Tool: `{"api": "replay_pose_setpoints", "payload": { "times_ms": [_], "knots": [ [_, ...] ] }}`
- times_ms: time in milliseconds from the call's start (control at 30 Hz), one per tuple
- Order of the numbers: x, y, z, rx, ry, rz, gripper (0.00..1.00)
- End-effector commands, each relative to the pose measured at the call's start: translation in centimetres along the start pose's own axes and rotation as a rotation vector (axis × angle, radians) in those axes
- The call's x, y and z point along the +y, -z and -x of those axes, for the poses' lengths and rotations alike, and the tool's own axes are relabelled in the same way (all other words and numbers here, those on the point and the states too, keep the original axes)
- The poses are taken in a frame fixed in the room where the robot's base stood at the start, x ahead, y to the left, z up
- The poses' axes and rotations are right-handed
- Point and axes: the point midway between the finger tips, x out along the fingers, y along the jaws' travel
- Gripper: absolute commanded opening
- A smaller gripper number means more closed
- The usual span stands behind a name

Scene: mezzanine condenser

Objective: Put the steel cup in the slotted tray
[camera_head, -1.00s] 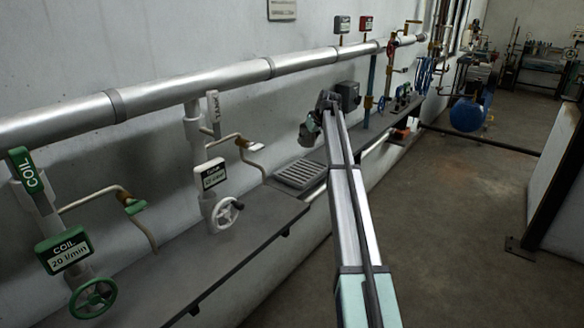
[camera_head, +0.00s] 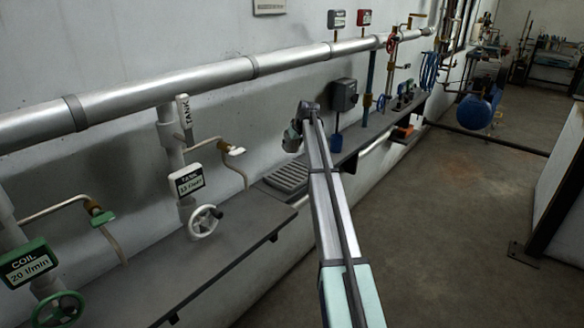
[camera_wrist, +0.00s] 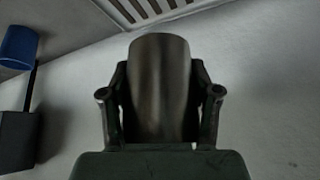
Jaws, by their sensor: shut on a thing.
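In the wrist view my gripper (camera_wrist: 160,100) is shut on the steel cup (camera_wrist: 160,75), a dark grey metal cylinder between the two fingers. In the head view my gripper (camera_head: 298,128) is small at the far end of my arm, in front of the wall, and the cup in it is hard to make out. The slotted tray (camera_head: 287,176) is a grey slatted piece on the wall shelf, below and slightly left of my gripper. Part of its slots (camera_wrist: 150,8) also shows at the top of the wrist view. The cup is apart from the tray.
A grey wall box (camera_head: 344,94) and a blue paddle-like thing (camera_head: 336,142) are right of my gripper. The tank valve (camera_head: 204,221) with its tap (camera_head: 232,151) stands left of the tray. A thick steel pipe (camera_head: 200,85) runs above the shelf.

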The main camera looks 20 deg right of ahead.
Motion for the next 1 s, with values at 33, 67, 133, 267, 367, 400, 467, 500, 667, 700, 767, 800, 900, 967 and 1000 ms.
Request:
{"api": "replay_pose_setpoints", "payload": {
  "times_ms": [33,67,133,267,367,400,467,500,667,700,767,800,900,967,1000],
  "knots": [
    [-0.1,-0.7,-0.8,-0.002,0.001,-0.001,0.12],
    [-0.1,-1.1,-1.4,-0.002,0.001,-0.001,0.12],
    [-0.1,-1.9,-2.7,-0.002,0.001,-0.001,0.12],
    [0.0,-3.2,-4.7,-0.001,0.001,-0.001,0.12],
    [0.0,-3.8,-5.7,0.000,0.001,0.000,0.12],
    [0.0,-4.0,-6.0,0.000,0.001,0.000,0.12],
    [0.0,-4.1,-6.3,0.001,0.001,0.000,0.12],
    [0.0,-4.2,-6.4,0.001,0.000,0.000,0.12],
    [0.0,-4.8,-7.3,0.000,0.001,0.000,0.12],
    [-0.1,-5.1,-7.7,-0.001,0.001,0.000,0.12],
    [0.0,-5.6,-8.4,-0.001,0.001,-0.001,0.12],
    [0.0,-5.8,-8.9,0.000,0.001,-0.001,0.12],
    [0.0,-6.4,-9.7,0.000,0.001,-0.001,0.12],
    [0.0,-6.5,-9.9,0.001,0.001,-0.001,0.12],
    [0.0,-6.5,-10.0,0.001,0.001,-0.001,0.12]
  ]
}}
